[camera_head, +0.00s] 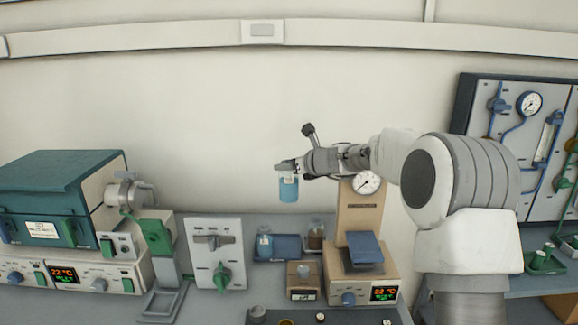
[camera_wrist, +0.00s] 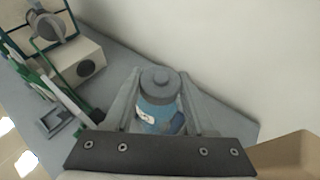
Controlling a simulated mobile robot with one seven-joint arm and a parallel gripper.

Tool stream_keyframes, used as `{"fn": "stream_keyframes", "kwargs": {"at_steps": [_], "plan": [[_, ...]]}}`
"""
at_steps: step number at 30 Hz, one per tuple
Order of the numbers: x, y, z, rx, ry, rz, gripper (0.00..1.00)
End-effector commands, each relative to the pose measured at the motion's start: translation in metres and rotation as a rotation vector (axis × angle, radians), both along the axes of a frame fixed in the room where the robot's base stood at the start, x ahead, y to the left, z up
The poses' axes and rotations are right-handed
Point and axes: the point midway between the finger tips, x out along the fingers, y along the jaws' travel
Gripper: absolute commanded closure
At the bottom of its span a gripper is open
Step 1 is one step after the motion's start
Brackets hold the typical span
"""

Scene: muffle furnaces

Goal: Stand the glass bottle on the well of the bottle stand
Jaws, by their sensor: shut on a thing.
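The glass bottle (camera_head: 288,188), with blue contents and a pale label, hangs upright from my gripper (camera_head: 288,166), high above the bench. In the wrist view the bottle (camera_wrist: 158,112) sits between the two fingers of my gripper (camera_wrist: 160,100), its grey cap towards the camera. My gripper is shut on it. Below it at the back of the bench is a blue piece that looks like the bottle stand (camera_head: 287,246), with a blue-filled bottle (camera_head: 265,243) at its left and a brown-filled bottle (camera_head: 315,236) at its right. Its well cannot be made out.
A small beige box (camera_head: 303,283) stands in front of the blue piece. A beige instrument with a tall column (camera_head: 358,218) stands close on the right. A grey valve panel (camera_head: 214,252) and a green-topped furnace (camera_head: 65,172) are on the left. The air around the bottle is clear.

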Motion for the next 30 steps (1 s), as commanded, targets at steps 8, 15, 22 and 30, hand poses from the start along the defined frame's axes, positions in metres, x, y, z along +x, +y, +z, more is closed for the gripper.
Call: {"fn": "stream_keyframes", "kwargs": {"at_steps": [8, 15, 22, 30], "plan": [[-0.058, -0.036, -0.053, 0.004, 0.008, 0.068, 1.0], [-0.149, -0.087, -0.136, 0.008, 0.01, 0.186, 1.0], [-0.226, -0.129, -0.206, 0.008, 0.005, 0.297, 1.0], [-0.263, -0.15, -0.239, 0.003, -0.004, 0.357, 1.0]]}}
